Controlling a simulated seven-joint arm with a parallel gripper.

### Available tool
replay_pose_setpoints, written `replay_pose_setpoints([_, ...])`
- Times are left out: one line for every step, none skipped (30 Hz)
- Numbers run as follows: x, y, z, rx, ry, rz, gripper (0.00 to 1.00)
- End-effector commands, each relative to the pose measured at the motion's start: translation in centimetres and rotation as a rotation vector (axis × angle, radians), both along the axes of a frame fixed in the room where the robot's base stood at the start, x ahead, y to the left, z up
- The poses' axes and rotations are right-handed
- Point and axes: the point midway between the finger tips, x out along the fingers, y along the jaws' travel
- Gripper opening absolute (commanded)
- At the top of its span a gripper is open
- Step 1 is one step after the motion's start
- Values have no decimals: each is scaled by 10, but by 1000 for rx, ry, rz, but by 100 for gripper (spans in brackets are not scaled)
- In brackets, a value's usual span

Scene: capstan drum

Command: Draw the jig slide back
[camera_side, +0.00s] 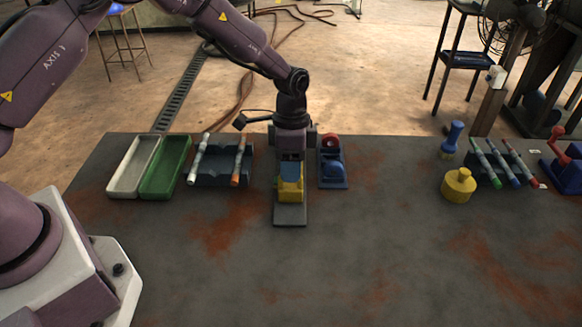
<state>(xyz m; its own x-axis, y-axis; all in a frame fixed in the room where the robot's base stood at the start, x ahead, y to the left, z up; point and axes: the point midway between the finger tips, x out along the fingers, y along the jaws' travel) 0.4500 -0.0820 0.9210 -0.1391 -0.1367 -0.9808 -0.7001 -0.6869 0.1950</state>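A yellow block with a blue part (290,187) sits on a dark grey base plate (290,215) at the middle of the table; it looks like the jig slide. My gripper (290,165) points straight down over the block's rear part, at or just above the blue part. The fingertips are small and partly hidden, so I cannot tell whether they touch or grip it. The bare front end of the base plate shows in front of the yellow block.
A blue fixture with a red ring (332,165) stands close right of my gripper. Left are a pen rack (220,168), a green tray (165,168) and a white tray (133,168). Right are a yellow knobbed cylinder (459,187), a blue knob (452,138) and a red-cranked device (565,165). The front table is clear.

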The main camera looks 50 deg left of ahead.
Motion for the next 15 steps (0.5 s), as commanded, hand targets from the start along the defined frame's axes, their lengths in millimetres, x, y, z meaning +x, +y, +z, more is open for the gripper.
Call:
replay_pose_setpoints([-1, -1, -4, 0, 1, 0, 39])
replay_pose_setpoints([-1, -1, -6, 0, 1, 0, 39])
replay_pose_setpoints([-1, -1, -7, 0, 0, 0, 39])
replay_pose_setpoints([-1, -1, -8, 0, 0, 0, 39])
replay_pose_setpoints([-1, -1, -8, 0, 0, 0, 39])
replay_pose_setpoints([-1, -1, -9, 0, 0, 0, 39])
replay_pose_setpoints([-1, -1, -9, 0, 0, 0, 39])
replay_pose_setpoints([-1, -1, -9, 0, 0, 0, 39])
replay_pose_setpoints([-1, -1, -9, 0, 0, 0, 39])
replay_pose_setpoints([-1, -1, -8, 0, 0, 0, 39])
replay_pose_setpoints([-1, -1, -8, 0, 0, 0, 39])
replay_pose_setpoints([-1, -1, -8, 0, 0, 0, 37])
replay_pose_setpoints([-1, -1, -8, 0, 0, 0, 30])
replay_pose_setpoints([-1, -1, -8, 0, 0, 0, 23])
replay_pose_setpoints([-1, -1, -8, 0, 0, 0, 14])
